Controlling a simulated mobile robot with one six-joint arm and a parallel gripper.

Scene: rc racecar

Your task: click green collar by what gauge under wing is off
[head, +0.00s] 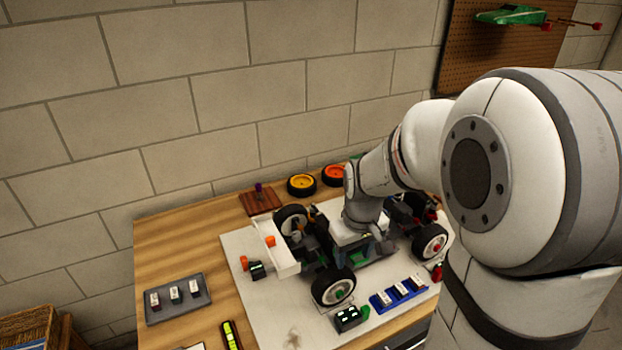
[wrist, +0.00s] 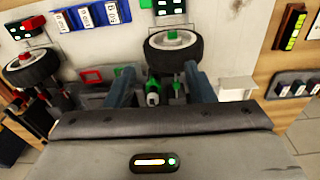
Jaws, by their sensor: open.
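The racecar (head: 350,265) stands on a white mat, its white wing (head: 272,248) at the left end. A dark gauge (head: 257,271) with light marks and an orange knob sits by the wing's lower edge; its reading is too small to tell. In the wrist view, a green collar (wrist: 153,86) on a pale-tipped part of the car lies between the fingers of my gripper (wrist: 160,88). My gripper is open, its blue-grey fingers on either side, contact unclear. The wing (wrist: 236,88) is right of the fingers. My arm hides part of the car in the head view.
A gauge with a green knob (head: 348,318) and blue tray (head: 398,292) are in front of the car. A grey tray (head: 178,298) and yellow-green level (head: 231,336) lie left. Orange and yellow wheels (head: 301,185) lie behind. Bare wood lies at left.

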